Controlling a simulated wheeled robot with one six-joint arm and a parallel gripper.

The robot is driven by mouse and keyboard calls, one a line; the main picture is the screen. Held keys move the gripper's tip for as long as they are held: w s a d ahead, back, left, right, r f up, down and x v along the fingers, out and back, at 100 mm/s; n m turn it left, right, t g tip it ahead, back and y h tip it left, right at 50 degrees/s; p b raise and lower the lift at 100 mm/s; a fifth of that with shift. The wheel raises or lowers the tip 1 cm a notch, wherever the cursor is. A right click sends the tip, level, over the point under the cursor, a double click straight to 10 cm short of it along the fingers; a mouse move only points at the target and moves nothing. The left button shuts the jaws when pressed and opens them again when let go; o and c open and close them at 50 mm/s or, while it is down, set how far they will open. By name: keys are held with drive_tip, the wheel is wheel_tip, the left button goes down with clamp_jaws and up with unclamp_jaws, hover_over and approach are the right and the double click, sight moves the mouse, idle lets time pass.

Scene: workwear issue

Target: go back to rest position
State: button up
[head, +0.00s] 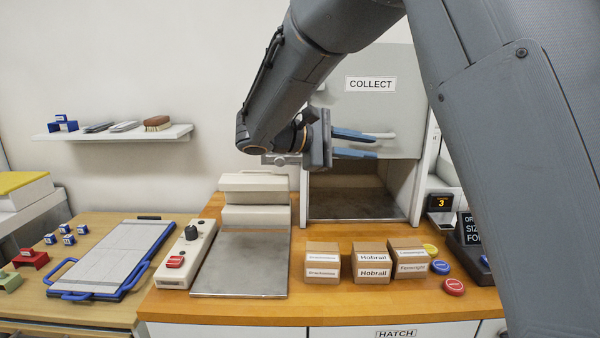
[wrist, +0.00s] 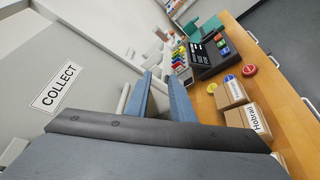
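My gripper (head: 375,146) is up in front of the grey COLLECT door, with its two blue fingers pointing right. In the wrist view my gripper (wrist: 160,76) shows a clear gap between the fingers, with nothing held. The COLLECT door (head: 385,85) is raised, and the compartment (head: 355,204) below it stands open and looks empty. The door's pale handle (head: 382,135) is close to the upper finger in the head view. In the wrist view the handle (wrist: 122,102) lies left of both fingers. I cannot tell whether they touch.
Cardboard boxes (head: 372,262) with labels stand on the wooden counter, beside red, blue and yellow discs (head: 453,287). A metal plate (head: 240,264), a control box (head: 188,257) and a blue-framed board (head: 112,258) are to the left. A wall shelf (head: 110,134) holds small items.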

drive_tip(key=s+d+f+m+g+y, duration=0.1)
drive_tip(key=s+d+f+g+y, duration=0.2)
drive_tip(key=s+f, duration=0.4)
drive_tip(key=s+d+f+m+g+y, duration=0.1)
drive_tip(key=s+d+f+y, duration=0.25)
drive_tip(key=f, duration=0.55)
drive_tip(key=s+a+f+m+y, duration=0.1)
drive_tip(key=s+f+m+y, duration=0.7)
drive_tip(key=s+f, duration=0.3)
drive_tip(key=shift+s+a+f, duration=0.25)
drive_tip(key=shift+s+a, duration=0.05)
drive_tip(key=shift+s, duration=1.65)
